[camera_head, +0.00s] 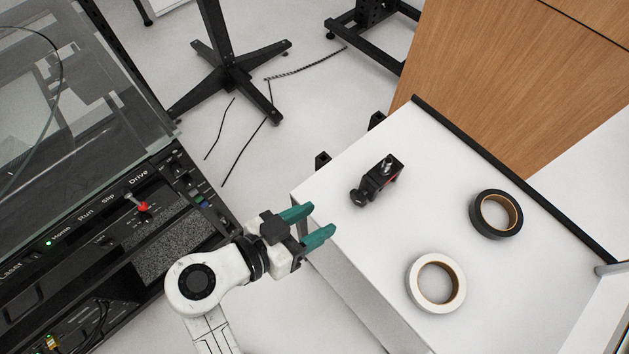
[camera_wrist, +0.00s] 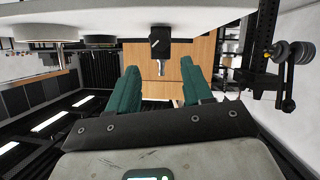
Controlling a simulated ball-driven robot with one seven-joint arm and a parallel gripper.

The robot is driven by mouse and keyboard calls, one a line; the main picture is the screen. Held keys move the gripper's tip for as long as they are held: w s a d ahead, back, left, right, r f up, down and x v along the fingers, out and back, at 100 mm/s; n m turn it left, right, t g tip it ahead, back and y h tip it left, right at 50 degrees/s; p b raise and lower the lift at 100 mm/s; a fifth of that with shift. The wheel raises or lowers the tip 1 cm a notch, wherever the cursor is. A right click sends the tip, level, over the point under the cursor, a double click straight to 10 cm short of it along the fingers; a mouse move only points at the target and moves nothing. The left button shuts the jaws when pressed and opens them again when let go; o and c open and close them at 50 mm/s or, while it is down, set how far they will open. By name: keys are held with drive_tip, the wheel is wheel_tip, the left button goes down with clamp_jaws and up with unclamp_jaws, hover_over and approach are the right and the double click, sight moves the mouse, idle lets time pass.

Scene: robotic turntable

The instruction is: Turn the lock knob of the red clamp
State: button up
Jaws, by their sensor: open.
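I cannot tell which part is the lock knob. My gripper (camera_head: 313,226) has two green fingers, open and empty, beside the table's near left edge. It is apart from the clamp, to its lower left. In the wrist view the clamp (camera_wrist: 160,43) appears beyond the fingertips, between the two green fingers (camera_wrist: 160,78), with a silver end towards me.
A black tape roll (camera_head: 496,213) and a white tape roll (camera_head: 436,283) lie on the table to the right of and below the clamp. A machine with labelled buttons (camera_head: 110,225) stands at left. A black rail (camera_head: 510,175) runs along the table's far side.

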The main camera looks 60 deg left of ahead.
sight(356, 200)
drive_tip(key=w+f+m+p, duration=0.1)
drive_tip(key=w+p, duration=0.1)
drive_tip(key=w, duration=0.1)
drive_tip(key=w+f+m+y+p, duration=0.1)
drive_tip(key=w+p, duration=0.1)
drive_tip(key=w, duration=0.1)
drive_tip(key=w+a+f+y+p, duration=0.1)
drive_tip(key=w+f+p, duration=0.1)
drive_tip(key=w, duration=0.1)
drive_tip(key=shift+w+f+m, duration=0.1)
drive_tip(key=shift+w+m, duration=0.3)
drive_tip(key=c, duration=0.8)
